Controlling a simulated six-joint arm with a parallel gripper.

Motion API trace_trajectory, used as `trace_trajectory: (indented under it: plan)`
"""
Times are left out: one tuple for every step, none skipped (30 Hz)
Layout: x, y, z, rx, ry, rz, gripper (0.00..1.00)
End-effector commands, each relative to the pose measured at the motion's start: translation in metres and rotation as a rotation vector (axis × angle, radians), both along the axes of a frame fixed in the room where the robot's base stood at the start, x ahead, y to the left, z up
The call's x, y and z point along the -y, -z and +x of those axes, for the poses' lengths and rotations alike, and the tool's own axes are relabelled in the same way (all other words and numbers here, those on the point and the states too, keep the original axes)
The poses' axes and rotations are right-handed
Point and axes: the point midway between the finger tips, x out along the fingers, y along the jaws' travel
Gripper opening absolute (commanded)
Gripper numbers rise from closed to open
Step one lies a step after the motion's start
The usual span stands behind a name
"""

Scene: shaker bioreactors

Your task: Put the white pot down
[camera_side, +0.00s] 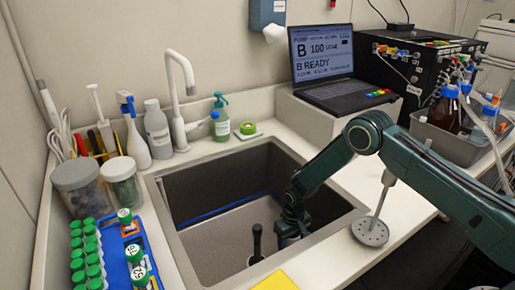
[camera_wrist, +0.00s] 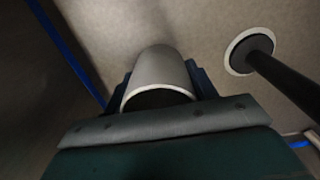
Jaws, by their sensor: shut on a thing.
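The white pot (camera_wrist: 162,75) shows in the wrist view as a pale cylinder with a dark open mouth towards the camera. My gripper (camera_wrist: 163,84) is shut on it, with a finger showing on each side. In the side view my gripper (camera_side: 290,230) reaches down inside the sink (camera_side: 215,232), near its right wall. The pot cannot be made out clearly there. I cannot tell whether its base touches the sink floor.
A black upright post (camera_side: 256,242) stands in the sink left of my gripper; its pale round base (camera_wrist: 240,56) shows in the wrist view. A tap (camera_side: 180,90) rises behind the sink. A rack of green-capped tubes (camera_side: 88,250) stands left. The sink's left floor is clear.

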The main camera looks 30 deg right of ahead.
Motion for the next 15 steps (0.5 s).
trace_trajectory:
  plan:
    - [0.0,-0.0002,0.0,0.0,0.0,0.0,0.31]
    - [0.0,-0.0002,0.0,0.0,0.0,0.0,0.31]
    - [0.0,0.0,0.0,0.0,0.0,0.0,0.31]
    - [0.0,0.0003,-0.0001,0.0,0.0,0.0,0.31]
    - [0.0,0.0009,-0.0001,0.0,0.0,0.0,0.31]
    - [0.0,0.0018,-0.0002,0.0,0.0,0.0,0.31]
    - [0.0,0.0024,-0.0001,0.0,0.0,0.0,0.31]
    - [0.0,0.0031,-0.0002,0.0,0.0,0.0,0.31]
    - [0.0,0.0027,-0.0001,0.0,0.0,0.0,0.64]
    - [0.0,0.0026,-0.0001,0.0,0.0,0.0,0.7]
    - [0.0,0.0026,-0.0001,0.0,0.0,0.0,0.76]
    - [0.0,0.0026,-0.0001,0.0,0.0,0.0,0.78]
    - [0.0,0.0026,-0.0001,0.0,0.0,0.0,0.78]
    - [0.0,0.0026,-0.0001,0.0,0.0,0.0,0.78]
    - [0.0,0.0025,-0.0001,0.0,0.0,0.0,0.78]
